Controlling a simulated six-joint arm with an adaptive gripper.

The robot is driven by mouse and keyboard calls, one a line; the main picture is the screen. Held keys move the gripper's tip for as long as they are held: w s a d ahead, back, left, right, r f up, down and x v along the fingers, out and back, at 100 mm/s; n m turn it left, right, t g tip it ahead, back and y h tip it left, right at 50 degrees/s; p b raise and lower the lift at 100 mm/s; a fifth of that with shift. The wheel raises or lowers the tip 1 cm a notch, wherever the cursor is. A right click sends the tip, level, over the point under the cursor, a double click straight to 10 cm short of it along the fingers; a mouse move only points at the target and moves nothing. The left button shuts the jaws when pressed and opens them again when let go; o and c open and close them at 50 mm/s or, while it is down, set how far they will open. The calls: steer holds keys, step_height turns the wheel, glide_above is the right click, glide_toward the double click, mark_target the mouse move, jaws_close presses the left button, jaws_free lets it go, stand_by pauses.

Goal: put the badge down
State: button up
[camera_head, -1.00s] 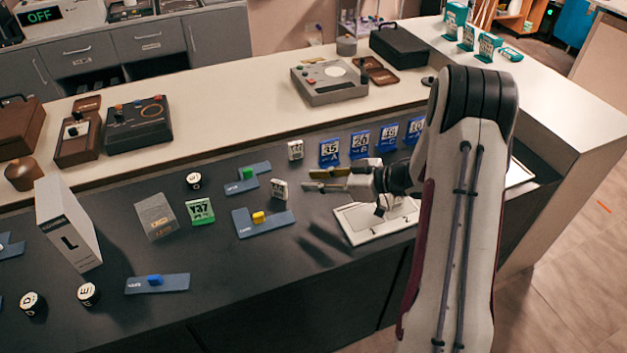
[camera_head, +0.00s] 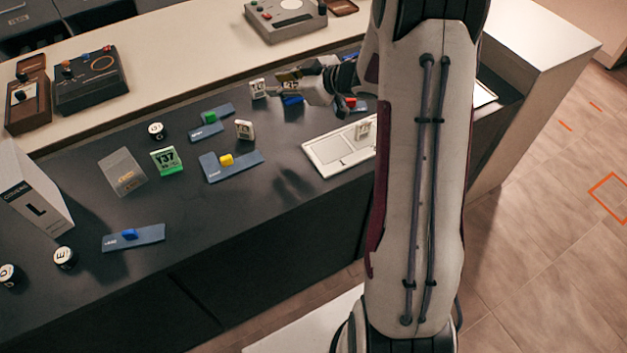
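A small white badge (camera_head: 363,130) stands upright on the white tray (camera_head: 322,160), close to my arm, which hides the tray's right part. My gripper (camera_head: 287,80) is up and to the left of that badge, apart from it, near the back edge of the dark counter. Its fingers point left and look small and dark, so their gap is unclear. I see no badge clearly between them. Another white badge (camera_head: 258,88) stands just left of the fingertips. A third white badge (camera_head: 244,129) and a green badge marked Y37 (camera_head: 166,160) stand further left.
Blue mats with a yellow block (camera_head: 226,160), a green block (camera_head: 210,117) and a red block (camera_head: 350,102) lie on the counter. A clear box (camera_head: 121,172) and a tall white box (camera_head: 35,195) stand left. The front middle of the counter is bare.

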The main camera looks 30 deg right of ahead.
steer(key=s+d+r+m+h, duration=0.1)
steer(key=s+r+m+h, duration=0.3)
steer(key=r, duration=0.4)
steer(key=s+d+r+m+h, duration=0.1)
steer(key=s+r+h, duration=0.3)
steer(key=s+r, duration=0.3)
steer(key=s+a+m+g+y, duration=0.1)
steer(key=s+a, duration=0.3)
steer(key=s, duration=0.5)
steer(key=s+a+f+m+g, duration=0.1)
steer(key=s+a+g, duration=0.1)
steer(key=s+a, duration=0.3)
steer(key=s+a+m+g+y, duration=0.1)
steer(key=s+a, duration=0.4)
steer(key=s, duration=0.8)
steer(key=shift+s+f+g+y, duration=0.2)
steer(key=shift+s+g+y, duration=0.1)
steer(key=shift+g, duration=0.5)
steer(key=shift+a, duration=0.1)
